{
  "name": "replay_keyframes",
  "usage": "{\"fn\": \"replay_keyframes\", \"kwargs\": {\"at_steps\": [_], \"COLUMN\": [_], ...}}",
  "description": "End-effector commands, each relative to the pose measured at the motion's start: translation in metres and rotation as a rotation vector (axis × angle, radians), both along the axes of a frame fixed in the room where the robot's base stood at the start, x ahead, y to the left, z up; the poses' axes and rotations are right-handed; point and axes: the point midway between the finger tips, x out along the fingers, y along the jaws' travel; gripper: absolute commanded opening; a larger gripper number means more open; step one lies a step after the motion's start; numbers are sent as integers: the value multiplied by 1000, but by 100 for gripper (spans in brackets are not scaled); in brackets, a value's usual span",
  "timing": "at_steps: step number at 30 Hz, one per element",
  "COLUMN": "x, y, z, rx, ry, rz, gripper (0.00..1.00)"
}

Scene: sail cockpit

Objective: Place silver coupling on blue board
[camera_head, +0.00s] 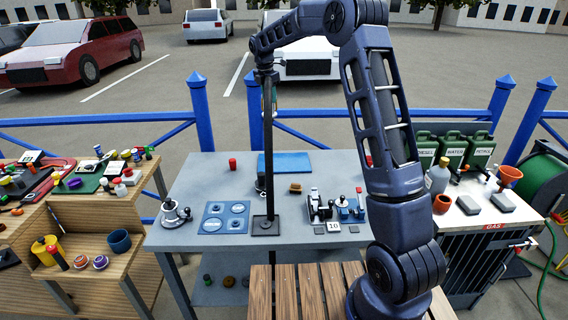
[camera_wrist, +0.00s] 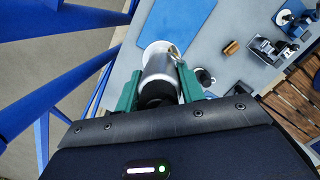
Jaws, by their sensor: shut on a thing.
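The silver coupling (camera_wrist: 160,72) is a shiny metal cylinder with a wider pale end and a dark near end. My gripper (camera_wrist: 159,86) is shut on it, with a green finger on each side. The blue board (camera_head: 285,162) lies flat at the back of the grey table, and it also shows in the wrist view (camera_wrist: 185,22), beyond the coupling. The coupling is held above the table, apart from the board. In the head view my gripper hangs high near the top of a dark pole, which partly hides it; the coupling cannot be made out there.
The dark pole (camera_head: 268,160) stands on the grey table (camera_head: 205,180). A blue plate with round pieces (camera_head: 225,217), a red cylinder (camera_head: 232,164), a brown block (camera_head: 295,188) and small machines (camera_head: 320,206) are around it. Blue railings (camera_head: 203,115) run behind.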

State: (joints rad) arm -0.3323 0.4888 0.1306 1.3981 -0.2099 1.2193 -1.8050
Motion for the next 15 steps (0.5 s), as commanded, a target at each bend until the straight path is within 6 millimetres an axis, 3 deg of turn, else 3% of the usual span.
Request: {"fn": "replay_keyframes", "kwargs": {"at_steps": [1,6,11,15], "x": [0,-2,-3,-3], "y": [-17,-50,-63,-64], "z": [2,1,-3,-22], "rx": [-1,-4,-6,-7], "ry": [-2,-4,-4,-1], "rz": [3,25,35,37], "gripper": [0,0,0,0]}}
